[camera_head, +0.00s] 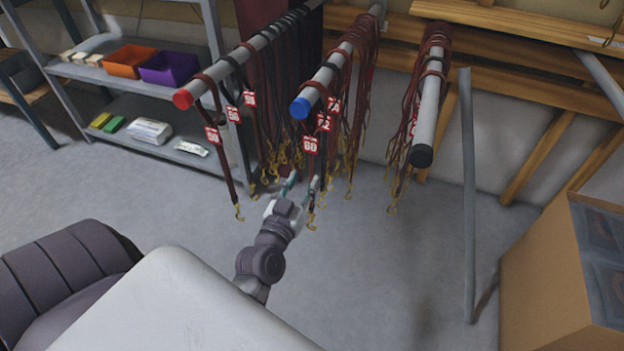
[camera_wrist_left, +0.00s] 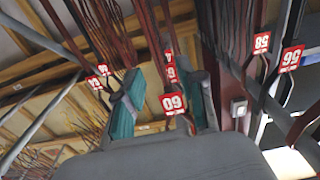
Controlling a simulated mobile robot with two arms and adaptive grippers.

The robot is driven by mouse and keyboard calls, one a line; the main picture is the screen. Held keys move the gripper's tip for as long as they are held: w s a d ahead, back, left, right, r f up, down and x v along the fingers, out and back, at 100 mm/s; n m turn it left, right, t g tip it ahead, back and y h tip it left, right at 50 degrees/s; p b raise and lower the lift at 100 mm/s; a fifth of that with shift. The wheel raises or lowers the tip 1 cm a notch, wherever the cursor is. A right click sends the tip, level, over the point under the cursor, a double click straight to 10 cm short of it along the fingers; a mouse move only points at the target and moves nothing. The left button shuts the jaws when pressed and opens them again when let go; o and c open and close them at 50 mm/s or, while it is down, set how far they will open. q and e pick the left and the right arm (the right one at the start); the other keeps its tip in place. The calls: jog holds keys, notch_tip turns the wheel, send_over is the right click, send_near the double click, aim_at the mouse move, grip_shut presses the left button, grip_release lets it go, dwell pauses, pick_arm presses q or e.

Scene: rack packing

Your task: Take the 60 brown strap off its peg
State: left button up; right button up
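The brown strap with the red 60 tag (camera_head: 310,145) hangs frontmost on the blue-ended peg (camera_head: 325,76). Its brass hook (camera_head: 311,217) hangs below, near my gripper. My left gripper (camera_head: 301,183) is open below the tag, with its fingers spread and pointing up toward the straps. In the left wrist view the 60 tag (camera_wrist_left: 172,103) shows between the two teal-padded fingers (camera_wrist_left: 165,105), nearest of the tags. I see no contact between fingers and strap. My right gripper is in neither view.
More brown tagged straps (camera_head: 340,110) hang close behind on the same peg. A red-ended peg (camera_head: 225,68) with straps is on the left, a black-ended peg (camera_head: 430,105) on the right. A shelf (camera_head: 130,105) stands at left, a cardboard box (camera_head: 545,285) at right.

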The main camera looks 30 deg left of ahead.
aim_at(311, 168)
pick_arm(q)
jog(key=shift+b+x, duration=0.45)
jog(key=shift+x, duration=2.55)
jog(key=shift+d, duration=0.1)
grip_shut()
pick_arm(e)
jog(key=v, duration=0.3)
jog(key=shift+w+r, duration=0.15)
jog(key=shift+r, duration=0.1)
